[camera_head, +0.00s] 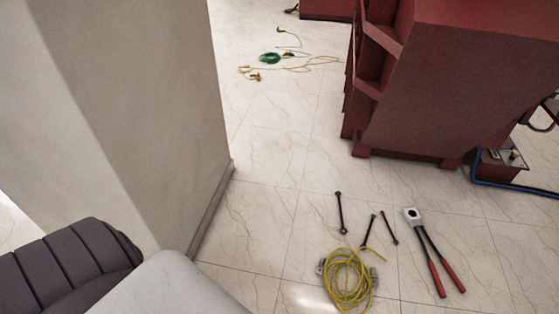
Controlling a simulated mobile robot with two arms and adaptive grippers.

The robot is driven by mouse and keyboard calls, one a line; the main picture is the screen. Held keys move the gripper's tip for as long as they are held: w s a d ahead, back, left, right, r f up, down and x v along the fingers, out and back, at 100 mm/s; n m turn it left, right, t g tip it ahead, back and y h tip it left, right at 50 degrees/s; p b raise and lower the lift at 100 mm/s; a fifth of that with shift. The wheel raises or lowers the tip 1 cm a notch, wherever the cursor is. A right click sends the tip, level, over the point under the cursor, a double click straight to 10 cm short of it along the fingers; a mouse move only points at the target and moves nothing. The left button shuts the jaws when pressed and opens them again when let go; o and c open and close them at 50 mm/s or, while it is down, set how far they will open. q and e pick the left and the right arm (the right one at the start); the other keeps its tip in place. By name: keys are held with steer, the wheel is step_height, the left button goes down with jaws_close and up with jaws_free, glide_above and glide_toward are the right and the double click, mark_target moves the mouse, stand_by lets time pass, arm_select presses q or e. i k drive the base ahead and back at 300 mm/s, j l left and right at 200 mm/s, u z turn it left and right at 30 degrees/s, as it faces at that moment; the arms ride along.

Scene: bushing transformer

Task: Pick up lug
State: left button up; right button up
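I cannot pick out a lug with certainty. Small grey metal pieces show at the left (320,267) and right (374,274) sides of a coiled yellow cable (348,282) on the floor at the bottom centre; they are too small to identify. Above the coil lie several dark, slim tools, among them a long one (341,213) and a shorter one (389,228). To their right lies a long tool with red handles (432,252) and a grey head with a hole. Neither of my grippers shows in the head view.
A beige wall or pillar (150,110) blocks the left side. A large red cabinet-like body (450,85) stands at the upper right. Green and yellow cables (270,59) lie farther back. A small red box (500,163) sits at right.

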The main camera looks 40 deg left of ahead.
mark_target(320, 266)
steer(key=l+u, duration=0.2)
steer(key=u, duration=0.2)
steer(key=l+u, duration=0.25)
steer(key=u, duration=0.2)
